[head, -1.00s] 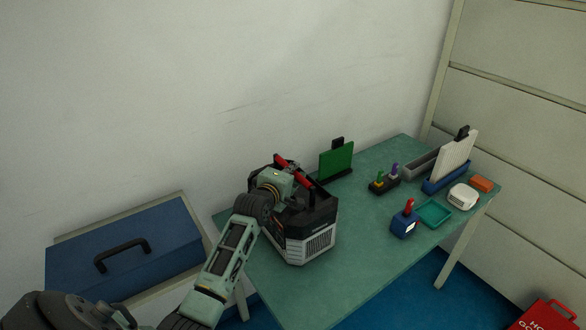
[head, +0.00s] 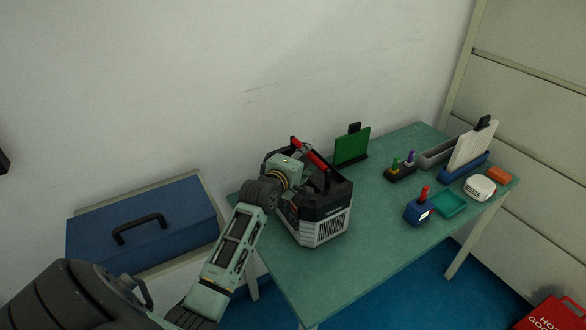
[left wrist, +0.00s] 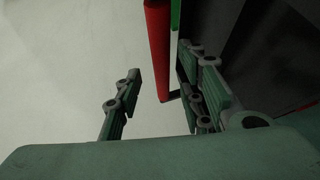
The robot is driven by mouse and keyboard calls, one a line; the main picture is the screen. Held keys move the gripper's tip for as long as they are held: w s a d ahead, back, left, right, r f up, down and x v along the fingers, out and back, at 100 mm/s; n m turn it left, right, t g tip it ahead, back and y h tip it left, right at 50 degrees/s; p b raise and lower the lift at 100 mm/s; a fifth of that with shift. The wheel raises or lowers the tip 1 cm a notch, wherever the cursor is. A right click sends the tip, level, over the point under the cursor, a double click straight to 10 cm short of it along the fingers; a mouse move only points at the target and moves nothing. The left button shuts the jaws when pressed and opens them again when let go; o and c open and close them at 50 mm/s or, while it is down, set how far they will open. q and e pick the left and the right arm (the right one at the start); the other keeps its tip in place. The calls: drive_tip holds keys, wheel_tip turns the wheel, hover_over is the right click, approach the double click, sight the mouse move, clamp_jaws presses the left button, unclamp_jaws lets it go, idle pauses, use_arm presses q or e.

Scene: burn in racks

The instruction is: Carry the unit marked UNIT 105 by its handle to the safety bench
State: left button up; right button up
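A black and grey unit (head: 322,222) with a red handle bar (head: 316,158) on top stands on the green-topped bench (head: 345,270). I cannot read a UNIT 105 marking on it. My left gripper (head: 302,153) is at the handle, partly hidden by my own wrist. In the left wrist view the red handle (left wrist: 157,45) lies between the spread fingers of the left gripper (left wrist: 160,72). A gap shows between the handle and the left-hand finger, so the gripper is open. My right gripper is out of view.
A blue case (head: 145,225) with a black handle lies left of the bench. A green panel (head: 352,146), a blue box with a red knob (head: 418,211), a teal tray (head: 450,205) and a white device (head: 480,187) stand on the bench. A red box (head: 550,315) is at the lower right.

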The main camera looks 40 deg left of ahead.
use_arm(q)
drive_tip(key=b+v, duration=0.1)
drive_tip(key=v, duration=0.7)
drive_tip(key=shift+s, duration=0.25)
drive_tip(key=shift+d, duration=0.1)
